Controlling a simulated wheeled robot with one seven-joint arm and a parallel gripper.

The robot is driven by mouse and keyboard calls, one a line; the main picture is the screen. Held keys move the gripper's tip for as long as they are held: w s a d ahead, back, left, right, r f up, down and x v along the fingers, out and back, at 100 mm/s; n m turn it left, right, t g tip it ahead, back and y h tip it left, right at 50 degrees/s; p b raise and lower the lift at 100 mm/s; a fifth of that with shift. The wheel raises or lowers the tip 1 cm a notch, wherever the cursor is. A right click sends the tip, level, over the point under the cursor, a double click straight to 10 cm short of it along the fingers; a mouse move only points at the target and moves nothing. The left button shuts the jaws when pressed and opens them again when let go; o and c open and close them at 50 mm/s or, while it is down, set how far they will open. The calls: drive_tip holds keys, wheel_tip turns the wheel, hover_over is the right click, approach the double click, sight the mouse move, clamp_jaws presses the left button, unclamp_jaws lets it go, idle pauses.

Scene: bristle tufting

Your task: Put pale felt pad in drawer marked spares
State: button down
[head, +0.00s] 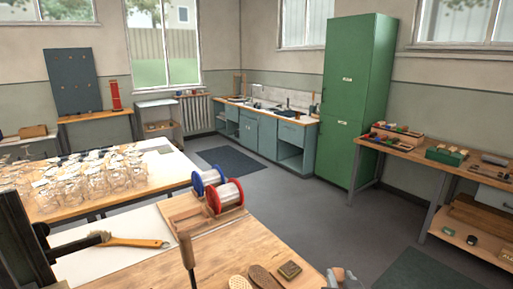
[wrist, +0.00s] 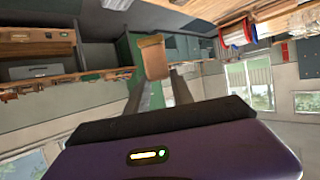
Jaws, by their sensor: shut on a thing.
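In the wrist view my gripper (wrist: 158,82) has its two grey fingers closed around a small tan thing (wrist: 154,57) with a paler end. It may be the pale felt pad, but its material is not clear. The thing is held up in the air, clear of any surface. In the head view a grey piece, perhaps part of my gripper, shows at the bottom edge, mostly cut off. A pale-fronted drawer (head: 494,194) hangs under the right-hand bench, looks shut and is cut off by the frame edge. I cannot read a spares mark on it.
A tall green cabinet (head: 350,100) stands left of the right-hand bench (head: 425,156). Grey floor (head: 320,215) lies open between.

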drive_tip(key=shift+s+f, duration=0.15)
drive_tip(key=shift+f, duration=0.4)
drive_tip(key=s+f+n+y, duration=0.1)
drive_tip(key=s+f, duration=0.6)
drive_tip(key=f, duration=0.4)
drive_tip(key=s+d+f+y, duration=0.1)
drive_tip(key=s+f, duration=0.6)
drive_tip(key=f, duration=0.4)
drive_tip(key=shift+s+f+n, duration=0.25)
drive_tip(key=shift+s+n, duration=0.1)
drive_tip(key=shift+n, duration=0.05)
